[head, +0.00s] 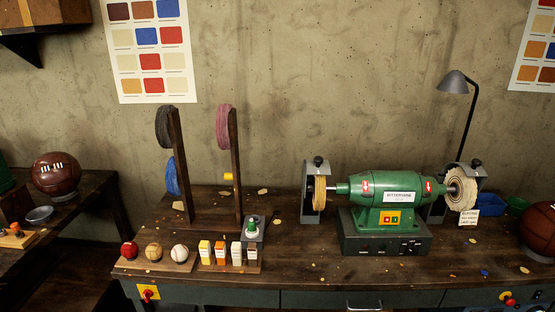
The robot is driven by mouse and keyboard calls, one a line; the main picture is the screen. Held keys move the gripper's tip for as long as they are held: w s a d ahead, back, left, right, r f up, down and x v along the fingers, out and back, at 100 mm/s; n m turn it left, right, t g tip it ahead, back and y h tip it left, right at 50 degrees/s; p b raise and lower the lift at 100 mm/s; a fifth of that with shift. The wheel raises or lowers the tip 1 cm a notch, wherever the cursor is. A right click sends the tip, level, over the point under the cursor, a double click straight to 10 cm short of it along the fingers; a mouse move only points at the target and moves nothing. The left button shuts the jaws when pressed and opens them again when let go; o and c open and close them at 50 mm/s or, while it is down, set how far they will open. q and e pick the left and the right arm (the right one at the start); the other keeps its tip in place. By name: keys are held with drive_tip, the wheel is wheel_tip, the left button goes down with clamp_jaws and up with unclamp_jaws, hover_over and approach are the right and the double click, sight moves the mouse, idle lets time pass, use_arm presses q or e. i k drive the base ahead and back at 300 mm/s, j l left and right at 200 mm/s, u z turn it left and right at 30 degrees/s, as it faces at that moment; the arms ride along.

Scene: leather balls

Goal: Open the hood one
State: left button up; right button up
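A green bench buffing machine (391,187) stands on a dark base on the wooden workbench. A grey metal hood (308,170) with a black knob on top stands over and behind the left buffing wheel (320,193). A second grey hood (480,171), also with a dark knob, is behind the right, pale cloth wheel (462,191). I cannot tell from this angle how far either hood is closed. A small tag (469,217) hangs below the right wheel. Neither of my grippers is in view.
Left of the machine, a wooden rack (181,180) holds coloured discs. In front are small balls (154,254) on a board and a row of small blocks (220,252). A lamp (453,82) rises behind the right wheel.

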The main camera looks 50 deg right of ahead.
sight(318, 165)
drive_tip(key=z, duration=2)
